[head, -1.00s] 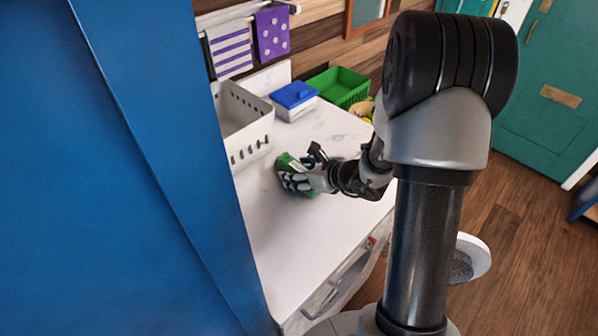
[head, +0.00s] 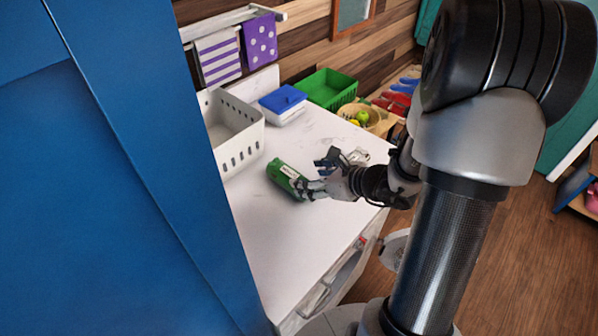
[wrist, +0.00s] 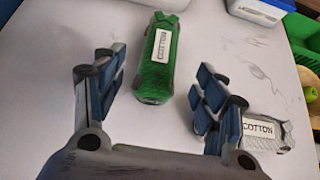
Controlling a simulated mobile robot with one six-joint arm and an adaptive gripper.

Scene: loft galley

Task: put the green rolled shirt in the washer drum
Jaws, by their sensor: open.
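The green rolled shirt (head: 287,178) lies on the white counter in the head view. In the wrist view it (wrist: 156,62) shows a white label reading COTTON, ahead of and between my fingers. My gripper (head: 318,175) is open at the shirt's right end in the head view. In the wrist view my gripper (wrist: 160,82) has its fingers spread wide, with nothing held. The white front below the counter (head: 345,275) looks like the washer, with a round, door-like part (head: 394,251) at its right. The drum inside is not clearly visible.
A grey-white roll labelled COTTON (wrist: 262,131) lies beside my right finger in the wrist view. A white perforated basket (head: 238,145), a blue-lidded box (head: 283,103), a green crate (head: 328,88) and a fruit bowl (head: 362,117) stand behind. A blue panel (head: 120,180) blocks the left.

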